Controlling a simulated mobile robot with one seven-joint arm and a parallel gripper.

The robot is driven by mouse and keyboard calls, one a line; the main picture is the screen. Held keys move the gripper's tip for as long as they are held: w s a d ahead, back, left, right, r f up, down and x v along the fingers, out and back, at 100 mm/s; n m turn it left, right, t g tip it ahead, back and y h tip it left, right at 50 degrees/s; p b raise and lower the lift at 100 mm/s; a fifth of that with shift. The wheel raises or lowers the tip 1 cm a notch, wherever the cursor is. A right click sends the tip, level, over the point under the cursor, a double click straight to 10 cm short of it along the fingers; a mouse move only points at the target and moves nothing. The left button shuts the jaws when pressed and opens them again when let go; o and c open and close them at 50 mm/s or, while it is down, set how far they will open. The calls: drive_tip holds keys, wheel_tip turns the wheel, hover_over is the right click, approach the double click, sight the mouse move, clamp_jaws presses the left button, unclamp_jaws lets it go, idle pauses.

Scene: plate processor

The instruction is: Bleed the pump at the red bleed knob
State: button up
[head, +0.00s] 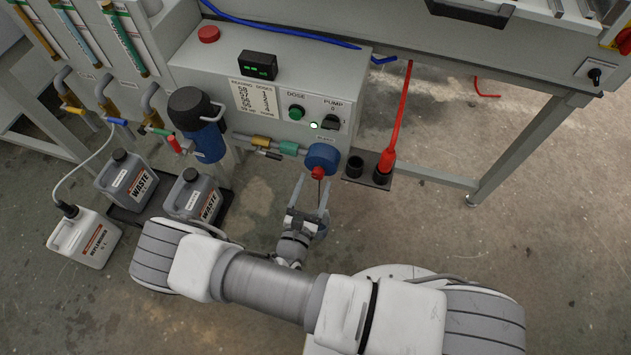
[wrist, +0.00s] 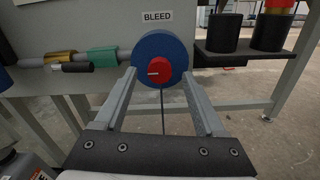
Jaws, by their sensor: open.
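The red bleed knob (wrist: 158,73) sits on the front of the round blue pump head (wrist: 177,50), under a BLEED label (wrist: 157,16). A pale pointer mark on the knob lies about level, toward the left. In the head view the knob (head: 318,173) shows at the lower front of the blue pump head (head: 322,157). My gripper (head: 311,184) is open, its fingers pointing at the knob. In the wrist view the fingers (wrist: 158,82) stand left and right of the knob, apart from it. A thin dark line hangs below the knob.
A green valve (wrist: 102,57) and brass fitting (wrist: 60,59) lie left of the pump. Black cups (head: 367,166) on a bracket stand close at right, one holding a red tool (head: 396,115). The pump switch (head: 330,122) is above.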

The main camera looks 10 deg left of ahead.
drive_tip(key=shift+w, duration=1.05)
clamp_jaws()
